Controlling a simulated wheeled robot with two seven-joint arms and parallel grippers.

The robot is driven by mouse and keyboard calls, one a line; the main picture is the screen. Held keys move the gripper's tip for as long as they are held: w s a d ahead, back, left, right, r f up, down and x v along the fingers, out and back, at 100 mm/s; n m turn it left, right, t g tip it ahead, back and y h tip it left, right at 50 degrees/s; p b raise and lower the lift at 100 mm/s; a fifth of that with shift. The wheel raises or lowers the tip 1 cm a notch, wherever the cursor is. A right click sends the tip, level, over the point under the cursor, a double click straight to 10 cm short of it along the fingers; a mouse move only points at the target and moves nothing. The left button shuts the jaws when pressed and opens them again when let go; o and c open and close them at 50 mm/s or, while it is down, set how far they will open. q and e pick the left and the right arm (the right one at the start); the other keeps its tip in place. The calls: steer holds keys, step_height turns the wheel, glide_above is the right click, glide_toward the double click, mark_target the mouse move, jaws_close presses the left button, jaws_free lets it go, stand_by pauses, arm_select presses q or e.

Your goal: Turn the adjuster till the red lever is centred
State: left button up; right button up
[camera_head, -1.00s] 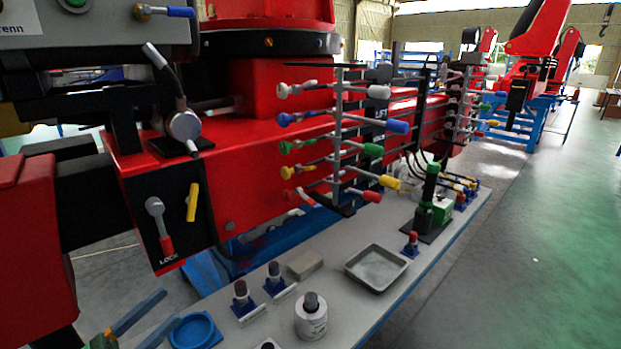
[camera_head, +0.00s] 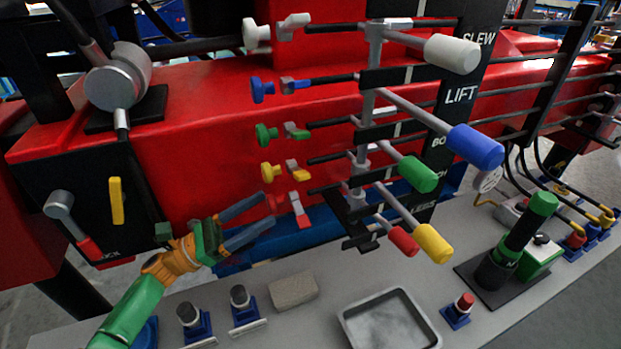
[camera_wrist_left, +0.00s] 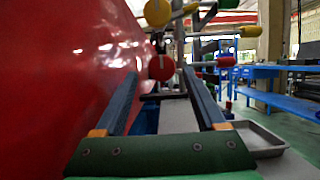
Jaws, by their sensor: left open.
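The red adjuster is a small knob with a winged piece (camera_head: 298,212), lowest in a column of coloured adjusters. The red lever (camera_head: 403,241) is the lowest in the lever row, pointing down and right beside the yellow lever (camera_head: 432,243). Whether it is centred I cannot tell. My right gripper is not in view.
White, blue, green and yellow adjusters (camera_head: 270,172) sit above the red one. The blue lever (camera_head: 474,147) and others stick out to the right. The bench below holds a grey tray (camera_head: 352,325), a block (camera_head: 293,290) and a green-topped tool (camera_head: 541,204).

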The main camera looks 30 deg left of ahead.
mark_target(276, 200)
arm_select(q)
steer(key=p+x, duration=0.1)
steer(key=x, duration=0.2)
steer(key=p+x, duration=0.2)
steer(key=x, duration=0.1)
steer(key=shift+s+r, duration=0.2)
steer(key=shift+r, duration=0.2)
steer(key=shift+w+d, duration=0.2)
jaws_close()
